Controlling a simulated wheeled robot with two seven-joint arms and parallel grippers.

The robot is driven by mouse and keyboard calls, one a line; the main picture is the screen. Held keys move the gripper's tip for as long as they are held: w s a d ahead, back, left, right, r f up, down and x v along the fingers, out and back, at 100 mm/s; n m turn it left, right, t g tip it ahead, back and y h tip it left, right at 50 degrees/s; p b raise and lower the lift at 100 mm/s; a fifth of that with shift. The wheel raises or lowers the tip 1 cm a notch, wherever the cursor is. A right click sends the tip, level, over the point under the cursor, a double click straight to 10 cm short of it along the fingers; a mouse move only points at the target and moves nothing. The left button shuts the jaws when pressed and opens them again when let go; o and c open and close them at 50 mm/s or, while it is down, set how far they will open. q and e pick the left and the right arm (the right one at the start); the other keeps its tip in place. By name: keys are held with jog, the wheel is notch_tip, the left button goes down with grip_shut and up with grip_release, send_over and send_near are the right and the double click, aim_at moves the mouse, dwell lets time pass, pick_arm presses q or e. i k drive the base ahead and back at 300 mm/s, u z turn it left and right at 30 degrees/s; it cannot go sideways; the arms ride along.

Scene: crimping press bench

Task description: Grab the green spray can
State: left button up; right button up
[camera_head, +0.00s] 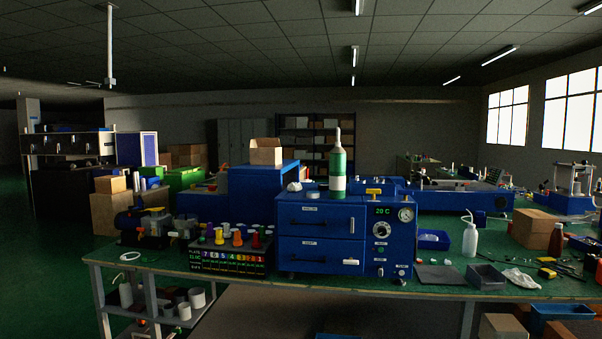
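A green spray can (338,168) with a white band and a pale tapered top stands upright on top of the blue crimping press (318,247). The press sits on the green-topped bench (420,283). The can stands clear above the press top, with nothing in front of it. Neither of my grippers shows in this view.
Left of the press, a display box (228,260) has several coloured knobs on it. A yellow-topped part (374,192) and a small white item (294,187) lie near the can. A white squeeze bottle (469,238), a grey tray (486,276) and a cardboard box (534,228) stand to the right.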

aim_at(337, 156)
jog(key=u, duration=0.85)
jog(key=i, duration=1.65)
jog(key=z, duration=0.35)
jog(key=i, duration=1.15)
jog(key=z, duration=1.1)
